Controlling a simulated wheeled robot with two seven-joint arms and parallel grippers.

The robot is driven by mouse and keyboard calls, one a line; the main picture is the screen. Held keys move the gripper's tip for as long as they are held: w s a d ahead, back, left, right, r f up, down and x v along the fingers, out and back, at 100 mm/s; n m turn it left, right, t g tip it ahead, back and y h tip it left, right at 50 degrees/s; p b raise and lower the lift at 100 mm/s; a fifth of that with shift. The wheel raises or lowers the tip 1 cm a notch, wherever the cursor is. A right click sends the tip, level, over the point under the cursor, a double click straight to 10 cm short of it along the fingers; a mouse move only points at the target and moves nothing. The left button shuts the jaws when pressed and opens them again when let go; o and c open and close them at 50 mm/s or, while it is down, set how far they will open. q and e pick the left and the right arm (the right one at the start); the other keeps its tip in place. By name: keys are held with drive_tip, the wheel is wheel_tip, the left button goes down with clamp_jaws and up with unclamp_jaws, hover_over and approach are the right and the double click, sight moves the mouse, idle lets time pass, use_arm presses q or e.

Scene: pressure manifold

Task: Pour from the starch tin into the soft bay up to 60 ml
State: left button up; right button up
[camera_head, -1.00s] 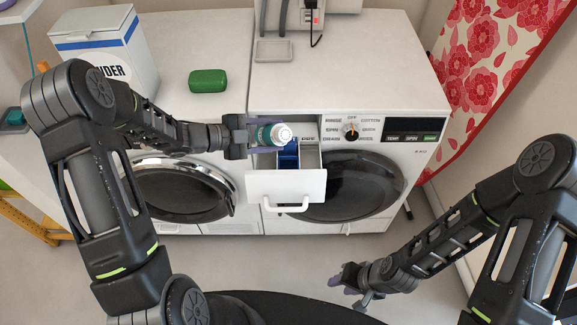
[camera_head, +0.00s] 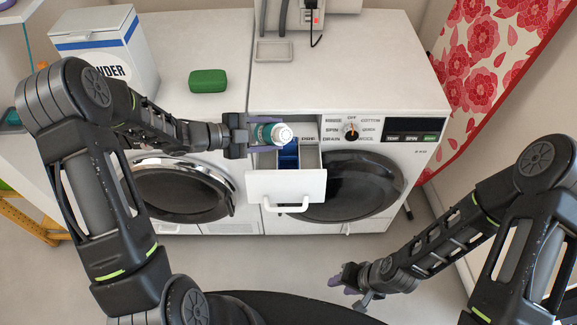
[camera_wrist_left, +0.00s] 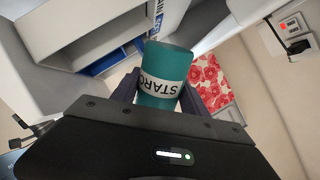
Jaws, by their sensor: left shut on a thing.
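My left gripper (camera_head: 243,135) is shut on the teal starch tin (camera_head: 268,133), which lies tilted with its white top end toward the right of the head view. The tin's label reads "STARC" in the left wrist view (camera_wrist_left: 165,80). The tin is held above the open detergent drawer (camera_head: 286,186) of the right-hand machine. The drawer has a blue part (camera_head: 288,158) inside and pale compartments beside it.
A green bar (camera_head: 208,81) and a powder box (camera_head: 105,50) stand on the left machine. A shallow tray (camera_head: 273,51) sits at the back. A floral curtain (camera_head: 490,60) hangs at right.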

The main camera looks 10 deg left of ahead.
use_arm(q)
drive_tip(key=shift+r, duration=0.3)
idle(0.8)
drive_tip(key=shift+m+y+b, duration=0.5)
drive_tip(key=shift+m+b, duration=0.3)
drive_tip(key=shift+b, duration=0.1)
idle(1.6)
drive_tip(key=shift+r+m+t+y+b, duration=0.25)
drive_tip(key=shift+m+t+y+b, duration=0.05)
drive_tip(key=shift+b, duration=0.2)
idle(1.2)
drive_tip(key=n+h+p, duration=0.1)
drive_tip(key=n+p, duration=0.1)
drive_tip(key=p, duration=0.1)
drive_tip(key=shift+p, duration=0.4)
drive_tip(key=shift+f+h+b, duration=0.3)
drive_tip(key=shift+f+b, duration=0.15)
drive_tip(key=shift+b, duration=0.05)
drive_tip(key=shift+f, duration=0.1)
